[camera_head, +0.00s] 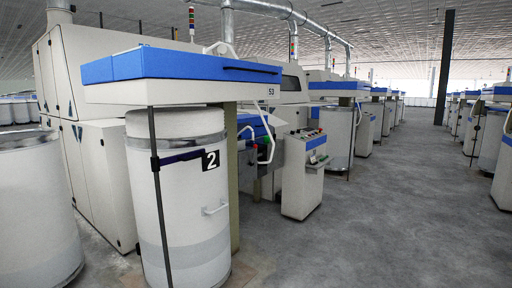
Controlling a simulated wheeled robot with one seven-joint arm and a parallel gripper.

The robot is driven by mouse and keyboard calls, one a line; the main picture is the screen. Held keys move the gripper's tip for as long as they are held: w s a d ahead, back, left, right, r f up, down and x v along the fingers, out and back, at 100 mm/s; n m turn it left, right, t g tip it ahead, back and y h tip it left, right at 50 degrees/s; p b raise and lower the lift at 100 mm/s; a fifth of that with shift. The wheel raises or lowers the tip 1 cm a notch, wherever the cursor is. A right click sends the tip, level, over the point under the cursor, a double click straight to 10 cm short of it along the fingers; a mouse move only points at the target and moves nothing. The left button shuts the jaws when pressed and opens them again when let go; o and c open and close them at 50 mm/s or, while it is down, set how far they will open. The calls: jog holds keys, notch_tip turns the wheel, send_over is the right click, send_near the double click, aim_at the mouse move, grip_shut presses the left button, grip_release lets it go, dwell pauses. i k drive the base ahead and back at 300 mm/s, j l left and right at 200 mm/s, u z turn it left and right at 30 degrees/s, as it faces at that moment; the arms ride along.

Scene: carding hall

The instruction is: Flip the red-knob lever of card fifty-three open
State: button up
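Card fifty-three (85,85), a large white machine with blue trim, stands at the left and centre. Its number 53 (271,91) shows at the right end of the white-and-blue head above the can. A blue part of the machine (255,127) with pale bent handles (268,143) shows behind the can, on the machine's near side. I cannot make out a red-knob lever for certain at this size. The can and the post beside it hide part of that area. My gripper is not in view.
A tall white can (185,215) marked 2 stands under the head, with a dark upright bar before it. Another can (38,215) stands far left. A control console (304,180) stands right of the can. The grey floor aisle (400,220) is clear.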

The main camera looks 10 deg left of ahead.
aim_at(255, 146)
jog(key=i+z, duration=0.2)
jog(key=i, duration=1.7)
jog(key=i+l, duration=0.15)
jog(key=i, duration=1.75)
jog(key=i+l, duration=0.1)
jog(key=i, duration=0.85)
jog(key=i+l+u, duration=0.1)
jog(key=i+u, duration=0.35)
jog(key=i+l+u, duration=0.4)
jog(key=i, duration=0.15)
jog(key=i+l+u, duration=0.45)
jog(key=i+j, duration=0.05)
